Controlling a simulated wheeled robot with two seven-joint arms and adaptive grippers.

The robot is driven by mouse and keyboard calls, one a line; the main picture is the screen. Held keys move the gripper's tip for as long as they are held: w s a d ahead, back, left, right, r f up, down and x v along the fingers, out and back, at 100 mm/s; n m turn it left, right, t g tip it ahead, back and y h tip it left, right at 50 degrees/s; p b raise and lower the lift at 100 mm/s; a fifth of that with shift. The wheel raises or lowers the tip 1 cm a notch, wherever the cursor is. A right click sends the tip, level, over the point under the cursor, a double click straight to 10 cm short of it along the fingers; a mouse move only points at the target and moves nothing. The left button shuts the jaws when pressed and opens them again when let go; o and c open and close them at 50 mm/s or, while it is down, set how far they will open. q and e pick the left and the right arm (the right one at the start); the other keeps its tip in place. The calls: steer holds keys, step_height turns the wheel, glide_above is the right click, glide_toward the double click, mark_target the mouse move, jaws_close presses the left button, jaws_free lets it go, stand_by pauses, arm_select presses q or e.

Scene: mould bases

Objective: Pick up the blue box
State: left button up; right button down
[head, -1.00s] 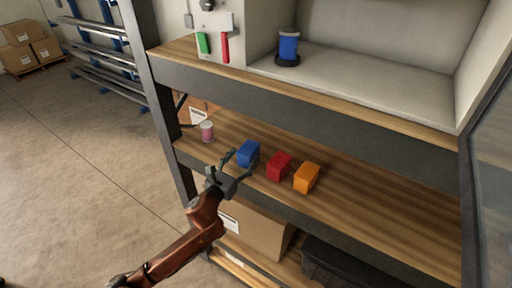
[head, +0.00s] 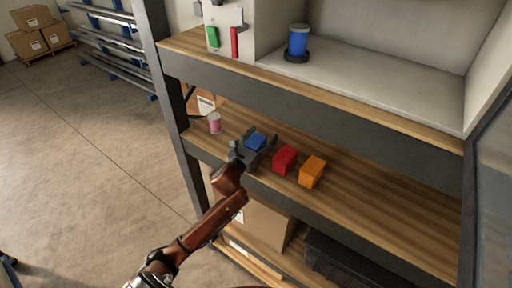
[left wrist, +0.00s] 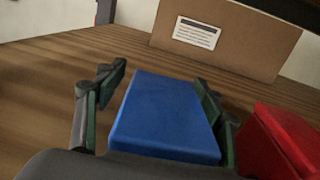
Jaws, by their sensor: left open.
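The blue box (head: 256,141) sits on the wooden middle shelf, left of the red box (head: 285,159). My left gripper (head: 254,145) is open, with its fingers on either side of the blue box. In the left wrist view the blue box (left wrist: 166,118) lies between the two fingers of the gripper (left wrist: 165,98). A gap shows at its left side; the right finger is very close to it, and I cannot tell if they touch. The box's near lower part is hidden by the gripper. My right gripper is not in view.
The red box also shows close to the right finger in the left wrist view (left wrist: 277,140). An orange box (head: 312,172) stands right of it. The upper shelf edge (head: 300,100) runs above. The shelf's right part is clear.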

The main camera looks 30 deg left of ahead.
arm_select(q)
jaws_close()
stand_by(0.7)
